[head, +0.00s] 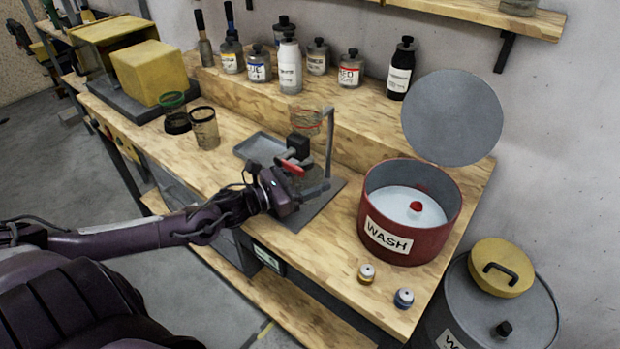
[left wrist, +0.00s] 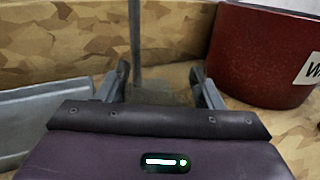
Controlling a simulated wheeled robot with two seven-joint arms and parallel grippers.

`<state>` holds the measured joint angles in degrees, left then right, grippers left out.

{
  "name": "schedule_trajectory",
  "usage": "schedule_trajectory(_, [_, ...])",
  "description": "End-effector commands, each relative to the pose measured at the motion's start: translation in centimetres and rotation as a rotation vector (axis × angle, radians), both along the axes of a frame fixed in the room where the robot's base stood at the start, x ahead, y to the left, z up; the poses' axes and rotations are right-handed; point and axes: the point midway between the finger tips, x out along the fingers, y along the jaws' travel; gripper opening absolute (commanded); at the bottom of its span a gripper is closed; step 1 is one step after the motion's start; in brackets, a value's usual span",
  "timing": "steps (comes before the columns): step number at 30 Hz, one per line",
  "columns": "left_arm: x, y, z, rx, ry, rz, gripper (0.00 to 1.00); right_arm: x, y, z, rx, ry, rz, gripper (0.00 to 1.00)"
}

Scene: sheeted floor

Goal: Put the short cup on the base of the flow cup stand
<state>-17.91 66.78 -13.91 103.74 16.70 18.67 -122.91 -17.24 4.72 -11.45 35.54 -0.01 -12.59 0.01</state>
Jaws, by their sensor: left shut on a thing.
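The flow cup stand has a grey base plate (head: 297,219) on the bench and an upright post (head: 329,150). A clear cup with a red rim (head: 306,121) is held high at the post. My left gripper (head: 310,184) is low over the base plate, in front of the post. It is shut on a clear short cup, seen faintly between the fingers in the left wrist view (left wrist: 160,96). The gripper hides much of this cup, and I cannot tell whether it touches the base. My right gripper is not in view.
A red wash tub (head: 372,222) stands right of the stand, its grey round lid (head: 452,118) upright behind. A grey tray (head: 262,147) lies left of the stand. A black-rimmed cup (head: 205,130) and a green-rimmed cup (head: 173,107) stand further left. Several bottles line the back shelf.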

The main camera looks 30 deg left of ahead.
Motion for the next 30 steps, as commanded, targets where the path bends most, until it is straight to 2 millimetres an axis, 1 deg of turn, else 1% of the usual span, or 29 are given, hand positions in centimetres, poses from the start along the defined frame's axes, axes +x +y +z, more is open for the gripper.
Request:
schedule_trajectory(7, [0.01, 0.02, -0.06, 0.000, -0.001, 0.000, 0.35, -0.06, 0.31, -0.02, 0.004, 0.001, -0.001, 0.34])
schedule_trajectory(10, [0.02, 0.03, -0.42, 0.000, -0.001, 0.000, 0.35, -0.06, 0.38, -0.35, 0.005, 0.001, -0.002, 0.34])
schedule_trajectory(11, [0.02, 0.03, -0.41, 0.000, -0.001, 0.000, 0.62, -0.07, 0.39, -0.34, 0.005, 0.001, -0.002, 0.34])
schedule_trajectory(15, [0.01, 0.04, -0.31, 0.000, -0.001, 0.000, 0.80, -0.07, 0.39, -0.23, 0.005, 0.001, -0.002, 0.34])
schedule_trajectory(16, [0.01, 0.04, -0.31, 0.000, -0.001, 0.000, 0.82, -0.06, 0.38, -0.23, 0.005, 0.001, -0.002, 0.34])
schedule_trajectory(23, [0.00, 0.05, -0.29, 0.000, -0.001, 0.001, 0.82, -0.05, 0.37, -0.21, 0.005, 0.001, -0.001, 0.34])
schedule_trajectory(26, [0.00, 0.04, 0.10, 0.000, -0.001, 0.000, 0.82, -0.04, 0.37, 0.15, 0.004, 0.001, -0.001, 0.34])
schedule_trajectory(30, [-0.86, 0.48, -0.21, 0.002, 0.004, 0.001, 0.82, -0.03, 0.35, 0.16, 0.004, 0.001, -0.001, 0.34])
